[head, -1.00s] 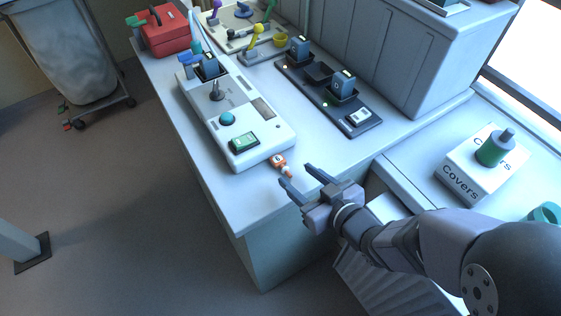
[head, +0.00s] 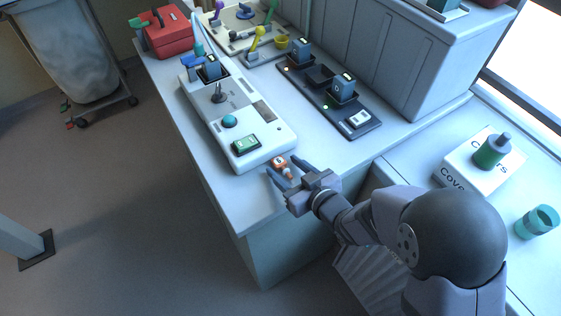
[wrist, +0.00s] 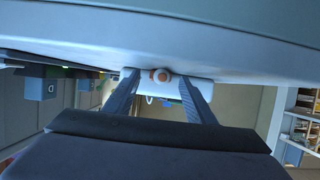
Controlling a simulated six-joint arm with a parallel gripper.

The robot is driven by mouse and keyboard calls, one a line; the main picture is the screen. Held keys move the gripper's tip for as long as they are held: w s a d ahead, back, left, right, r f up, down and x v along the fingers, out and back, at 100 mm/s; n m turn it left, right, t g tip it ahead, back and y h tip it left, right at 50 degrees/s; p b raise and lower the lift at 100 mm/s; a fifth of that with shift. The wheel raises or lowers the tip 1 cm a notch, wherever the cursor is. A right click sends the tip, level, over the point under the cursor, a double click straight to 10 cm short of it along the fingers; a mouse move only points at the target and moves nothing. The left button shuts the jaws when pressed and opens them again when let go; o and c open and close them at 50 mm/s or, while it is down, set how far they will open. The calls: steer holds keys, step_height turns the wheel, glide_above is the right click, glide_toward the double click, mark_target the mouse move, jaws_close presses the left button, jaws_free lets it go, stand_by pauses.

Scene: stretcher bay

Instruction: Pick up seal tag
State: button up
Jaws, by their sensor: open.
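The seal tag (head: 280,163) is a small orange piece with a pale part, lying on the counter just in front of the white console. My gripper (head: 285,170) is open at the counter's near end, with its fingers on either side of the tag in the head view. In the wrist view the tag's round orange end (wrist: 161,76) shows between the two fingertips (wrist: 160,82). I cannot tell whether a finger touches it.
The white console (head: 262,160) with a green screen and teal button stands right behind the tag. A dark charging tray (head: 372,128) lies to its right. A box marked Covers (head: 462,160) with a green bottle stands on the right counter. The counter's left edge is close.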

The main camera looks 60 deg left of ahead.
mark_target(286, 169)
steer(key=shift+a, duration=0.1)
steer(key=c, duration=1.2)
steer(key=shift+r, duration=0.1)
step_height(286, 169, up, 10)
steer(key=shift+b, duration=0.35)
